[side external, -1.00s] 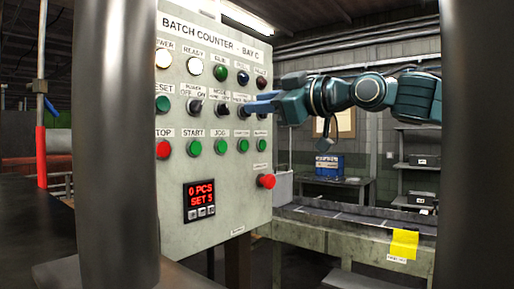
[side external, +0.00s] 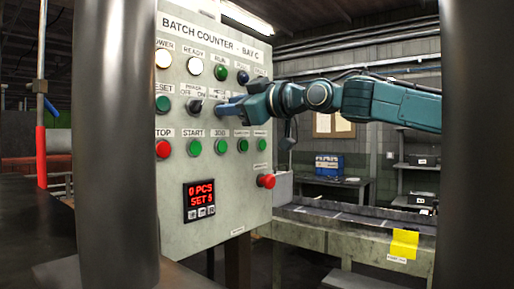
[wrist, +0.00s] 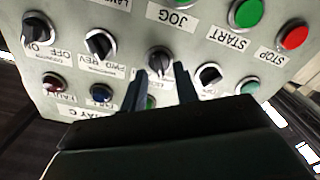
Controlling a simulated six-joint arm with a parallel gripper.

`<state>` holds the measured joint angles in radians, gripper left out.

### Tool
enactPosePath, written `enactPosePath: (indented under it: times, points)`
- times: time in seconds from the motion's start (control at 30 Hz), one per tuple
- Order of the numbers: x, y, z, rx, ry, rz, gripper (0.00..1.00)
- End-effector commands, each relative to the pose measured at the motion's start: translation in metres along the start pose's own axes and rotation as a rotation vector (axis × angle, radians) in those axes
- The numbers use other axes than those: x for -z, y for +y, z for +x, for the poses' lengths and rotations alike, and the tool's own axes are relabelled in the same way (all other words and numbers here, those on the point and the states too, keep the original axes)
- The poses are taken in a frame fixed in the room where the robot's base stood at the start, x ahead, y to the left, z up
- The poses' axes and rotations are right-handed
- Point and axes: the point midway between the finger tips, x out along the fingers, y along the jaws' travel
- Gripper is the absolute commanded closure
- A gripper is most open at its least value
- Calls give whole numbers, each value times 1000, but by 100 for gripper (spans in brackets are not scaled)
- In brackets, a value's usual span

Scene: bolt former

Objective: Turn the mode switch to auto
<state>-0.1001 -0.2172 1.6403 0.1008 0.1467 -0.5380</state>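The mode switch (wrist: 160,60) is a black knob on a round base, second from the right in the switch row of the upside-down wrist view. In the side view a partly covered "MODE" label sits above my gripper (side external: 226,107), which hides most of that switch. My gripper (wrist: 161,77) points at the panel. Its two dark fingers are apart, one on each side of the mode switch, with a gap to the knob. I cannot tell how deep the tips reach. The knob's pointer appears roughly upright, but its setting is unclear.
The grey control panel (side external: 230,200) carries other close switches: a power switch (wrist: 209,75) and a FWD/REV switch (wrist: 100,43). The green JOG button (side external: 221,146), START button (side external: 194,148) and red STOP button (side external: 163,149) sit below. A red emergency button (side external: 266,181) protrudes lower right.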

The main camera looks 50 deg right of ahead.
Motion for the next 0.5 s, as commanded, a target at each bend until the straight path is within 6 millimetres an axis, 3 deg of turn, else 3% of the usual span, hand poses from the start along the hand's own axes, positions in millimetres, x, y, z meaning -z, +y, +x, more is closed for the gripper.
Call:
enactPosePath:
  times: [0.1, 0.23, 0.27, 0.5]
  points:
    - [0, 0, 0, 0, 0, 0, 72]
    - [0, 0, 0, 0, 0, 0, 98]
    - [0, 0, 0, 0, 0, 0, 100]
    - [0, 0, 0, -1, 0, 4, 100]
